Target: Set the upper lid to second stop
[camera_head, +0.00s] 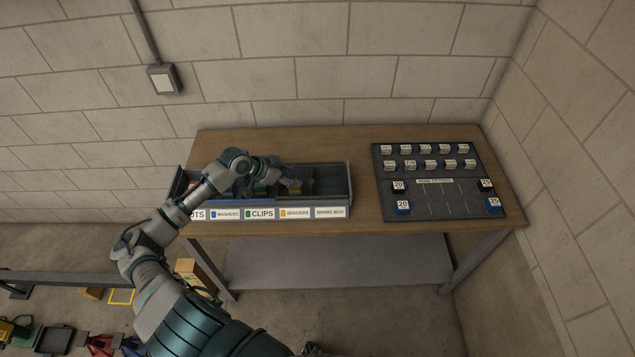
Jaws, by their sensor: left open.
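No lid that I can make out shows in the head view. A dark grey sorting box (351,185) with several open compartments stands on the left part of the table. Its front labels include "CLIPS" and "SPACERS"; others are too small to read surely. My left gripper (291,184) is open, over the middle compartments of the box. Small green and yellowish parts lie near it. The wrist hides part of the box's left half, and I cannot tell whether the fingers touch anything. My right gripper is not in view.
A dark board (440,197) with rows of white-labelled blocks lies on the right of the wooden table (290,143). Bare tabletop separates it from the box. Walls stand behind and right. A cardboard box (193,272) and coloured items lie on the floor at lower left.

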